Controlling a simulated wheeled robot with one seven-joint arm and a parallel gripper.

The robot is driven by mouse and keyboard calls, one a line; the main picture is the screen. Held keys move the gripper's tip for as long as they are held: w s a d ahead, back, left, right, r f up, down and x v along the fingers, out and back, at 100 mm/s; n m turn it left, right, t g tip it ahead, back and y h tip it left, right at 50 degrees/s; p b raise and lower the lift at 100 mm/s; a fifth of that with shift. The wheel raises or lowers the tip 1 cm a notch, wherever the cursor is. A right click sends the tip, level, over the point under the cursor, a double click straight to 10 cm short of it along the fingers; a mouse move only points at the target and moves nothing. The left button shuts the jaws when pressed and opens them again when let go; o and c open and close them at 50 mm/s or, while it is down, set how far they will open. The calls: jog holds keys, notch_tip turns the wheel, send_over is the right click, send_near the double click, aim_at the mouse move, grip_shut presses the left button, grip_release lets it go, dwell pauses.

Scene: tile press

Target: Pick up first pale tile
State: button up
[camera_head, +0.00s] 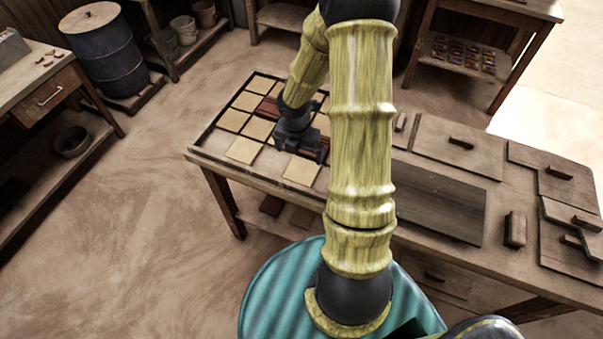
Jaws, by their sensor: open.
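Several pale square tiles lie on the left end of the workbench (465,268), in a dark-edged grid tray (212,128). One pale tile (242,150) is at the tray's near left, and another pale tile (301,170) is at the near edge, just below my gripper in the picture. Dark red tiles (267,108) lie among the pale ones. My gripper (308,155) is open and points down over the tray near these tiles. I see nothing held in it. My arm hides the tray's right part. I cannot tell the gap between the fingers and the tiles.
A dark flat board (436,202) and wooden lids with handles (458,145) lie on the bench's right side. A small wooden block (515,230) stands there. A side table with a drawer (50,92) and a dark barrel (106,52) are at left.

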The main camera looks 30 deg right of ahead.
jog(key=b, duration=0.1)
send_over(302, 171)
jog(key=a, duration=0.1)
jog(key=f, duration=0.4)
jog(key=shift+s+a+f, duration=0.15)
jog(key=shift+s+f, duration=0.2)
jog(key=shift+s, duration=0.05)
jog(key=shift+f, duration=0.4)
jog(key=shift+w+d+f+b, duration=0.15)
jog(key=shift+f, duration=0.7)
jog(key=shift+w+d+f+b, duration=0.15)
jog(key=shift+d+f, duration=0.05)
jog(key=shift+f, duration=0.65)
jog(key=shift+w+d+f+b, duration=0.15)
jog(key=shift+f, duration=0.7)
jog(key=c, duration=1)
